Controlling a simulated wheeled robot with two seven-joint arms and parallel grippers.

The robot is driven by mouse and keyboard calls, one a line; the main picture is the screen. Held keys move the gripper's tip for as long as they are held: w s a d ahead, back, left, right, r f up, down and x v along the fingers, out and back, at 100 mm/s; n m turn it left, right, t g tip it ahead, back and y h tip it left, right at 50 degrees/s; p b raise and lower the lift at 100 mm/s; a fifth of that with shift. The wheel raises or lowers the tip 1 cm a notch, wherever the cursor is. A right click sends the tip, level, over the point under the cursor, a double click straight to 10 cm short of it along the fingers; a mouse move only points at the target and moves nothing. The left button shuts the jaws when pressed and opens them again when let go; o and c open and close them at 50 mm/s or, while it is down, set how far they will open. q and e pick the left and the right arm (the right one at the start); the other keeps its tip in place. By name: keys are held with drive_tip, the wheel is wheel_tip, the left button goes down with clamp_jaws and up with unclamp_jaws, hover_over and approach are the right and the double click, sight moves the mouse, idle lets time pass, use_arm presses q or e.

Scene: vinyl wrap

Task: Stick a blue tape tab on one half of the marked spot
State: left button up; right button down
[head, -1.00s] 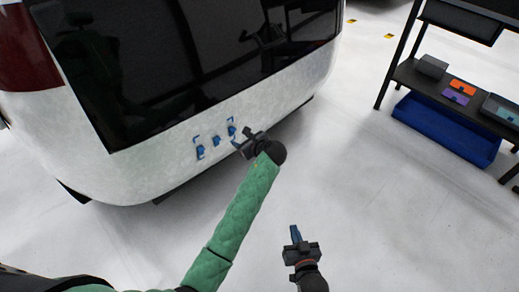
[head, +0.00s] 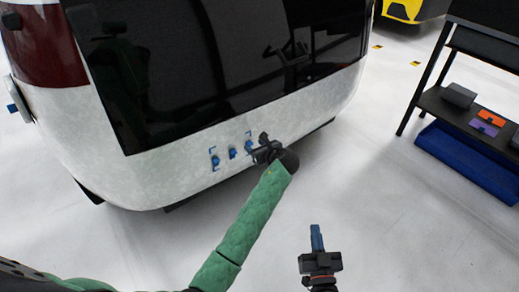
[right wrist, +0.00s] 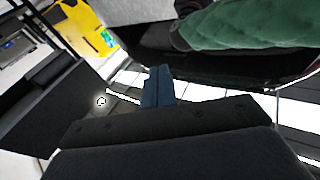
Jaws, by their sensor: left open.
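The marked spot, blue corner marks with blue pieces inside (head: 232,153), is on the white lower rear panel of the vehicle (head: 170,160), below the dark window. My left gripper (head: 263,145) is open at the right end of the marks, close to the panel; I cannot tell whether it touches. No tape tab can be made out in it. My right gripper (head: 317,238) is low in front, away from the panel. Its blue fingers are together, also in the right wrist view (right wrist: 158,85). I see no separate tab between them.
A dark shelf rack (head: 450,105) stands at the right with orange and purple items and a blue bin (head: 465,160) below. A yellow object (head: 415,8) is at the back. The floor between vehicle and rack is clear.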

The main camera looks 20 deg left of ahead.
use_arm(q)
drive_tip(key=shift+x, duration=1.35)
use_arm(e)
drive_tip(key=shift+d+r+t, duration=0.1)
drive_tip(key=shift+r+t, duration=0.4)
drive_tip(key=shift+r, duration=0.9)
drive_tip(key=shift+d+r+t, duration=0.1)
drive_tip(key=shift+r+t, duration=0.4)
drive_tip(key=shift+r, duration=0.85)
use_arm(q)
clamp_jaws()
drive_tip(key=c, duration=0.9)
unclamp_jaws()
drive_tip(key=shift+c, duration=0.2)
clamp_jaws()
use_arm(e)
drive_tip(key=shift+a+r+y, duration=0.1)
drive_tip(key=shift+r+y, duration=0.05)
drive_tip(key=shift+y, duration=0.15)
use_arm(q)
drive_tip(key=shift+s+d+p, duration=0.45)
drive_tip(key=shift+d+p, duration=0.05)
drive_tip(key=shift+p, duration=0.45)
use_arm(e)
drive_tip(key=shift+r, duration=1)
